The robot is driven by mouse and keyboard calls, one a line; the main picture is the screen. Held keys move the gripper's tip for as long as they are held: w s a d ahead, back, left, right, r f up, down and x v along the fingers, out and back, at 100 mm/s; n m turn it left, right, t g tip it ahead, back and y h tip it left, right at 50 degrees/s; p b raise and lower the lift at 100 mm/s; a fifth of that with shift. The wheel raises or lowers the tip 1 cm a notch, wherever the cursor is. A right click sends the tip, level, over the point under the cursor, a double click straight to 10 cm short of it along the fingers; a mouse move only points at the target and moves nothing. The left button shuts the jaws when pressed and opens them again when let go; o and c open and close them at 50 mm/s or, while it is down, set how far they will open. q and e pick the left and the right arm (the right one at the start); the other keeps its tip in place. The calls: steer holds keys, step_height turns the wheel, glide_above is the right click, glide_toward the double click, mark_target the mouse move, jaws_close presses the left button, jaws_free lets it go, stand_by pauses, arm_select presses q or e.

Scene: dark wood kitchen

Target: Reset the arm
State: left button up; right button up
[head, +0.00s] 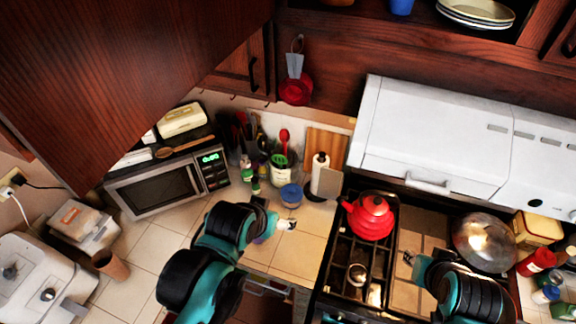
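My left arm, teal and black, reaches over the tiled counter in the head view. Its gripper (287,225) is at the arm's right end, just below a blue-lidded jar (291,196). It is small and partly hidden by the wrist, so its finger opening is unclear. My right arm comes in at the lower right, over the stove. Its gripper (409,257) points left above the stove top, below and right of the red kettle (371,217). Its fingers are dark and too small to read. I see no object clearly held in either gripper.
A microwave (160,185) stands at the left back, with a utensil crock (283,172) and paper towel roll (319,171) beside it. A metal lid or pan (483,243) is by my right arm. The white range hood (440,140) overhangs the stove. Bare counter (300,255) lies between.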

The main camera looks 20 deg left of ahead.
step_height(320, 180, down, 38)
steer(key=b, duration=3.7)
steer(key=shift+b, duration=0.4)
steer(key=shift+f, duration=0.1)
